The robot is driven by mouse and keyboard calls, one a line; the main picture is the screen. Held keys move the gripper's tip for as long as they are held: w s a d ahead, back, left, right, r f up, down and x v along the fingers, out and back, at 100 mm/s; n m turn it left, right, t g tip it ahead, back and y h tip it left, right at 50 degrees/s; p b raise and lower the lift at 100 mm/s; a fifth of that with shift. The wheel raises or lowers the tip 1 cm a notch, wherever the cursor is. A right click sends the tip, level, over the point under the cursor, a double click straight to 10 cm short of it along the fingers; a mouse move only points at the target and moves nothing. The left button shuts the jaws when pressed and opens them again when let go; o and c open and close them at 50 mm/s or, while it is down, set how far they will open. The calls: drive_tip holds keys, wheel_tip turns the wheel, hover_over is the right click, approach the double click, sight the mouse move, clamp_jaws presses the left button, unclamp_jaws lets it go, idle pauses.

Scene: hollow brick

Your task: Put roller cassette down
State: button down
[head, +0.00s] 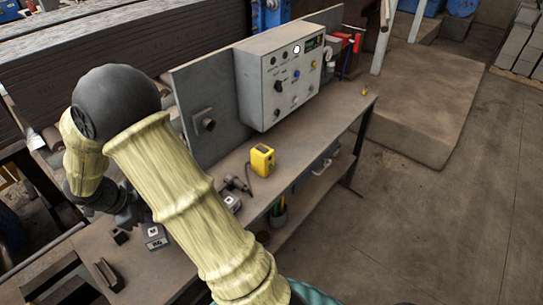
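My arm's elbow and forearm fill the left of the head view. My gripper (130,214) shows only as a dark, partly covered shape over the left part of the workbench (205,265), behind my arm's yellow sleeve. I cannot see its fingertips clearly, nor whether it holds anything. I cannot pick out a roller cassette for certain. Small grey metal blocks with pale labels (153,232) lie on the bench just right of my gripper, partly behind the sleeve. A small dark block (120,237) lies just below my gripper in the picture.
A grey control box (285,77) stands at the bench's back. A yellow device (262,160) and a dark hand tool (238,184) sit mid-bench. Dark rectangular parts (109,274) lie at the front left. The bench's right end is mostly clear, with a small yellow item (364,90).

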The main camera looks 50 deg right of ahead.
sight(149, 225)
drive_tip(key=shift+s+r, duration=0.1)
idle(0.3)
drive_tip(key=shift+f, duration=3.2)
wheel_tip(149, 225, down, 4)
drive_tip(key=shift+r+b, duration=0.1)
drive_tip(key=shift+b, duration=0.2)
drive_tip(key=c, duration=1.4)
unclamp_jaws()
